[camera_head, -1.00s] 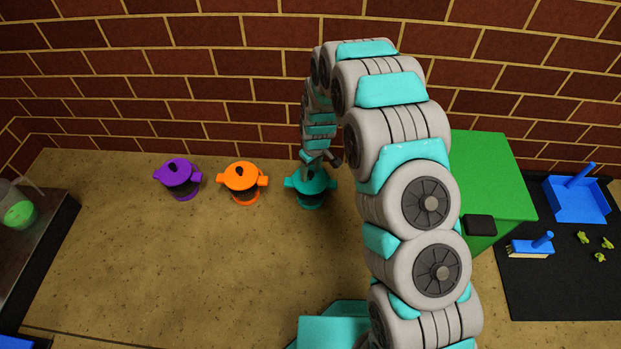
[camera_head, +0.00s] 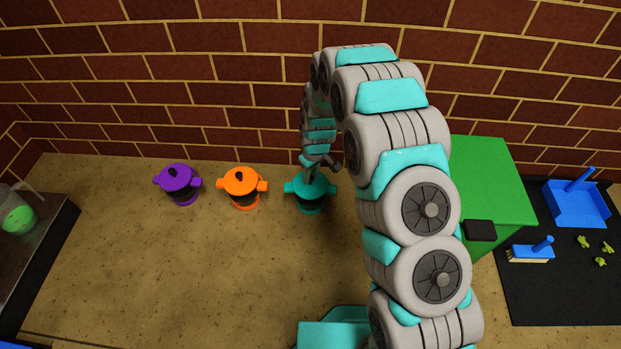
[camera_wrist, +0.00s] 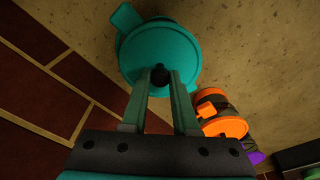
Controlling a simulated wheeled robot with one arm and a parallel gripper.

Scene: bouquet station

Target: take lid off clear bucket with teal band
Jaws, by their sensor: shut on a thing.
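The bucket with the teal band (camera_head: 310,206) stands on the counter near the brick wall, the rightmost of three lidded buckets in the head view. Its teal lid (camera_wrist: 163,47) fills the top middle of the wrist view and sits over the bucket. In the head view my gripper (camera_head: 310,176) partly hides the knob. Whether the lid is apart from the rim cannot be told.
A bucket with an orange lid (camera_head: 242,181) and one with a purple lid (camera_head: 177,177) stand to the left. A green box (camera_head: 490,190) stands to the right, beyond my arm. A blue dustpan (camera_head: 577,203) and brush lie on a dark mat. The front counter is clear.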

